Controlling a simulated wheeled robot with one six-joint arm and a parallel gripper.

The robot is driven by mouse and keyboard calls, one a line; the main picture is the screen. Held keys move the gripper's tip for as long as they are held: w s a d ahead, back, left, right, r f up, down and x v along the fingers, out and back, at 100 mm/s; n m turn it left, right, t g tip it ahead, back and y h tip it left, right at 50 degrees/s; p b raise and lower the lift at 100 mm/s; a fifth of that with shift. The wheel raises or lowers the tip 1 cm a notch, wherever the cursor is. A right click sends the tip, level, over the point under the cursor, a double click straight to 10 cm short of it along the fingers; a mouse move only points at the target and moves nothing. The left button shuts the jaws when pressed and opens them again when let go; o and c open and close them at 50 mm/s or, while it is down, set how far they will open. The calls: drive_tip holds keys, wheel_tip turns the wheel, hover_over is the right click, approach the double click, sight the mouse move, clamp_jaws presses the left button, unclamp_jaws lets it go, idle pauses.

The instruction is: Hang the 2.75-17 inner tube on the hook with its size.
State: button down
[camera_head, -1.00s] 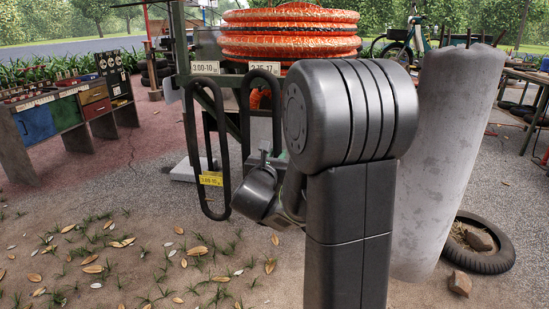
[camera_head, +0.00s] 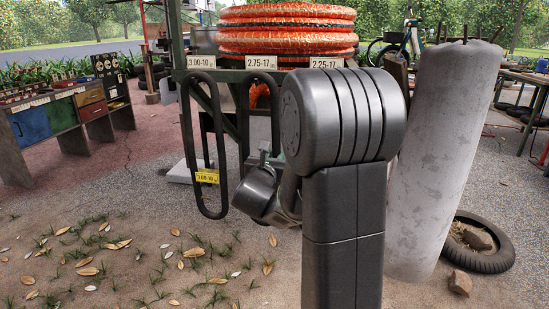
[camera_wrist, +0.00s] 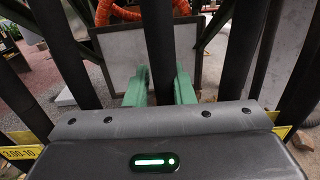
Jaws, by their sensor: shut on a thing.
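The held inner tube (camera_wrist: 158,35) is a black loop. In the wrist view my gripper's green fingers (camera_wrist: 160,88) stand either side of one strand, shut on it. In the head view this tube (camera_head: 243,120) hangs upright, its top just under the 2.75-17 label (camera_head: 261,62); my arm hides its lower part and its tag. The hook there is not visible, so I cannot tell whether the tube rests on it. A second tube (camera_head: 188,135) with a yellow 3.00-10 tag (camera_head: 206,177) hangs under the 3.00-10 label (camera_head: 201,62).
A 2.25-17 label (camera_head: 327,62) is at the right of the rack, partly above my arm. Orange coils (camera_head: 287,35) sit on top. More black strands (camera_wrist: 242,45) flank the gripper.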

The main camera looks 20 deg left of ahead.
idle(0.4)
drive_tip(key=c, duration=1.1)
unclamp_jaws()
drive_tip(key=shift+c, duration=0.2)
drive_tip(key=shift+s, duration=0.1)
drive_tip(key=s+d+p, duration=0.2)
drive_tip(key=s, duration=1.1)
drive_tip(key=shift+s+d+p, duration=0.2)
drive_tip(key=shift+s+p, duration=0.05)
drive_tip(key=shift+p, duration=0.1)
drive_tip(key=w, duration=0.4)
drive_tip(key=w+a+b, duration=0.1)
drive_tip(key=w, duration=0.4)
drive_tip(key=w+a+b, duration=0.1)
drive_tip(key=w, duration=0.3)
drive_tip(key=shift+w+a+r, duration=0.2)
drive_tip(key=shift+w+r, duration=0.1)
drive_tip(key=shift+w, duration=0.1)
drive_tip(key=shift+s+r+p, duration=0.2)
drive_tip(key=shift+r+p, duration=0.1)
drive_tip(key=shift+p, duration=0.05)
